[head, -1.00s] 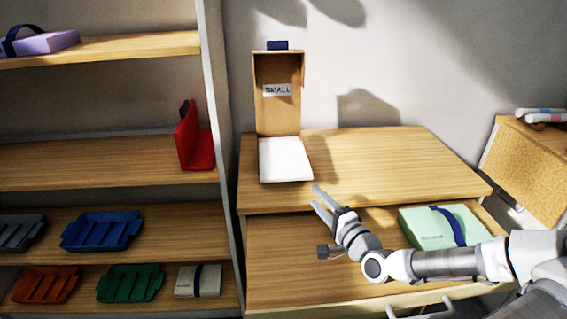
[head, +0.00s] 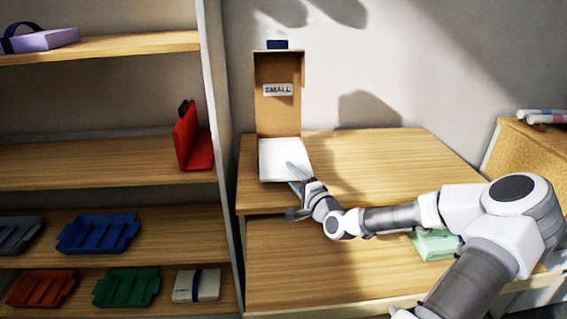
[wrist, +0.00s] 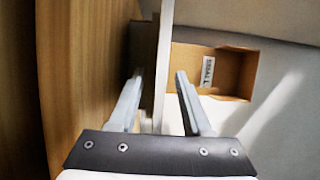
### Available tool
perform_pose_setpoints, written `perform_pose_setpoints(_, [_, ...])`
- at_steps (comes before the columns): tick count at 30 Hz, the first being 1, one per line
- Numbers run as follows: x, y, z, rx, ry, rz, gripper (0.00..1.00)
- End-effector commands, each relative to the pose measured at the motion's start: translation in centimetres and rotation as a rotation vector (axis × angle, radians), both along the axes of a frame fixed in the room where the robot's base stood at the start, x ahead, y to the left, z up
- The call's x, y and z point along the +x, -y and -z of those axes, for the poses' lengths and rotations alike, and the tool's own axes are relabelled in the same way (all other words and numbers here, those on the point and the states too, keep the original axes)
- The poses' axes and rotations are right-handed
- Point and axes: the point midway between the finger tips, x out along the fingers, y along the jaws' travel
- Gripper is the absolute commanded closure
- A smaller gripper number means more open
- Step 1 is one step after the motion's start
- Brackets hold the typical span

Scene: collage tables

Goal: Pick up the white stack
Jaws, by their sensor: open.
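The white stack (head: 274,157) lies flat at the left front of the wooden cabinet top, at the foot of an upright cardboard box flap labelled SMALL (head: 278,106). My gripper (head: 291,175) is open at the stack's front right edge. In the wrist view, the stack shows edge-on as a pale upright strip (wrist: 164,50) running between the two spread fingers of my gripper (wrist: 159,74). The fingers stand on either side of it, with a gap visible at the right finger. Contact at the left finger is hard to tell.
The cabinet top (head: 390,165) is bare to the right. A lower wooden surface (head: 310,260) juts out below, with a mint-green box (head: 434,246) partly behind my arm. A shelf unit (head: 100,159) with trays and boxes stands at the left.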

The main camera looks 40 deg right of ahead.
Motion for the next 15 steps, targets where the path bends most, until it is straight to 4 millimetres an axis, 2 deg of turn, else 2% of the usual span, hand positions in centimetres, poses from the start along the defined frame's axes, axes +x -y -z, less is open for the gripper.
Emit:
perform_pose_setpoints(9, [0.56,0.1,-0.05,0.0,0.001,0.0,0.53])
perform_pose_setpoints(15, [0.53,0.09,-0.03,0.0,0.0,0.0,0.89])
